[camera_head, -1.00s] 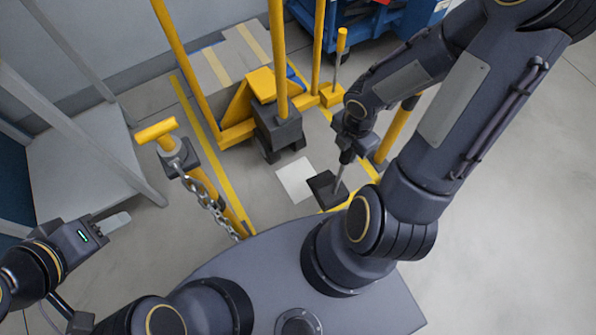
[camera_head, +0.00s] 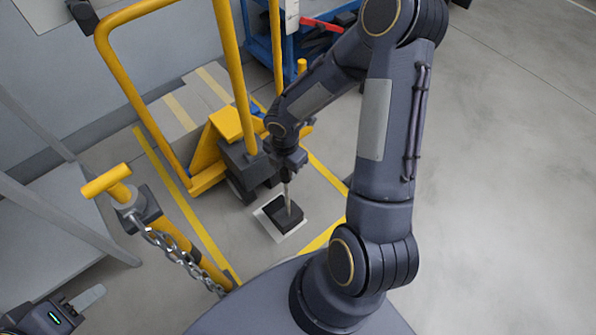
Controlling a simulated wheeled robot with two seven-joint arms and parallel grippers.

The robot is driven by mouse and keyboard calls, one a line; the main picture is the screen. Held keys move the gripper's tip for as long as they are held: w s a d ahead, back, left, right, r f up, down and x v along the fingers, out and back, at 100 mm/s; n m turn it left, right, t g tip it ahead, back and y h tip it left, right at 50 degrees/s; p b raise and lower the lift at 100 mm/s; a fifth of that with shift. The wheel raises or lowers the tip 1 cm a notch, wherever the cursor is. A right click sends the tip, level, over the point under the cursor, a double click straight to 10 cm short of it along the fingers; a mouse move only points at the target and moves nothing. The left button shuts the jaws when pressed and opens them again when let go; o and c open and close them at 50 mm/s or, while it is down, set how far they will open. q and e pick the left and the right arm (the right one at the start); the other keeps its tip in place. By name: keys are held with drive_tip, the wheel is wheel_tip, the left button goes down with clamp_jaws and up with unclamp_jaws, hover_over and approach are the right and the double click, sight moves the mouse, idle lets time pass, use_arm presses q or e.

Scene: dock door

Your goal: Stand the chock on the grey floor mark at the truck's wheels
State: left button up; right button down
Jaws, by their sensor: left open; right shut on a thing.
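The chock (camera_head: 283,216) is a dark block with a thin light upright handle. It covers most of the pale grey floor mark (camera_head: 268,229), whose border shows around it; I cannot tell whether it touches the floor. My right gripper (camera_head: 289,181) is shut on the chock's handle from above. The yellow truck (camera_head: 225,123) stands just behind, its dark wheels (camera_head: 248,192) close to the mark. My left gripper (camera_head: 86,300) is open and empty at the lower left, far from the chock and partly cut off by the frame.
A yellow post (camera_head: 108,181) with a T-shaped top and a chain (camera_head: 180,253) stands left of the mark. Grey shelving (camera_head: 55,215) is at the left. A blue cart (camera_head: 262,48) is behind. Open floor lies at the right.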

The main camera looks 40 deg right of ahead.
drive_tip(key=shift+w+a+f+b, duration=0.25)
drive_tip(key=shift+w+f+b, duration=0.15)
drive_tip(key=shift+w+f, duration=0.45)
drive_tip(key=shift+w+f+b, duration=0.1)
drive_tip(key=shift+f+b, duration=0.6)
drive_tip(key=shift+f, duration=0.95)
drive_tip(key=shift+f, duration=0.2)
drive_tip(key=c, duration=1.1)
unclamp_jaws()
drive_tip(key=shift+r, duration=0.15)
